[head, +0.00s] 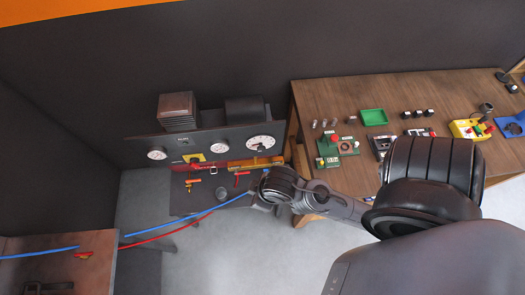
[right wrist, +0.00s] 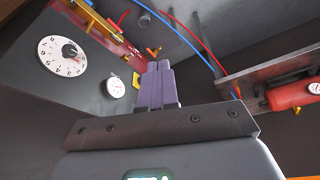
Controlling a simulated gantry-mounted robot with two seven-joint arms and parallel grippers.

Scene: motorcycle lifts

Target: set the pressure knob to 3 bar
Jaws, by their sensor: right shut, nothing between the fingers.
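The pressure knob appears to be the black knob (right wrist: 70,51) on a large round white dial (right wrist: 50,62) with dark marks, on the dark panel at the left of the right wrist view. The dial also shows in the head view (head: 261,142), at the panel's right end. I cannot read the setting. My right gripper (right wrist: 159,66) has its purple fingers shut and empty, apart from the knob in the picture. In the head view my right arm reaches in from the right below the panel, and its fingers cannot be made out. My left gripper is in neither view.
Smaller gauges (head: 220,146) sit left of the dial on the panel (head: 190,142). Red and yellow parts (head: 256,163) run just below it. Blue and red hoses (head: 165,232) cross the lower left. A wooden bench (head: 330,92) with several small devices stands at the right.

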